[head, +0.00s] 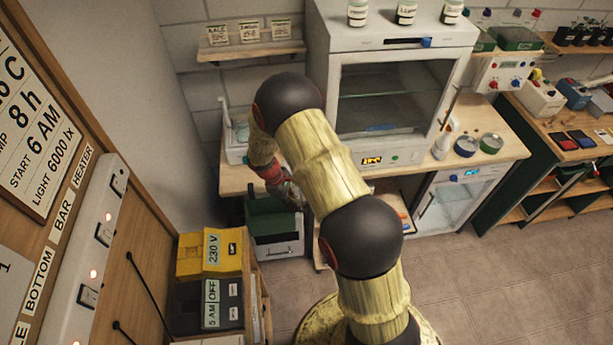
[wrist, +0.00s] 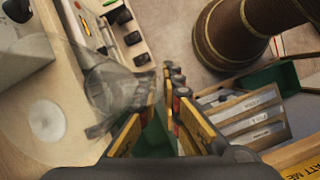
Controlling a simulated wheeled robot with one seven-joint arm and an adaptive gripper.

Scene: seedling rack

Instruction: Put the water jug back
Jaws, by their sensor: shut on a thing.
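A clear, see-through jug (wrist: 112,88) shows left of centre in the wrist view, against the left side of my gripper (wrist: 167,85). The jaws are shut on it, seemingly at its handle side; the exact contact is hard to see through the clear wall. In the head view my gripper (head: 287,190) hangs past the front edge of the bench, above the dark green bin. My own arm covers much of that spot, and I cannot make out the jug there.
A pale round disc (wrist: 42,124) lies on the light surface at left in the wrist view. Labelled files (wrist: 247,115) stand at right. In the head view, a bench (head: 500,155) carries a glass-fronted cabinet (head: 385,95). A green bin (head: 274,225) and yellow box (head: 208,254) are below.

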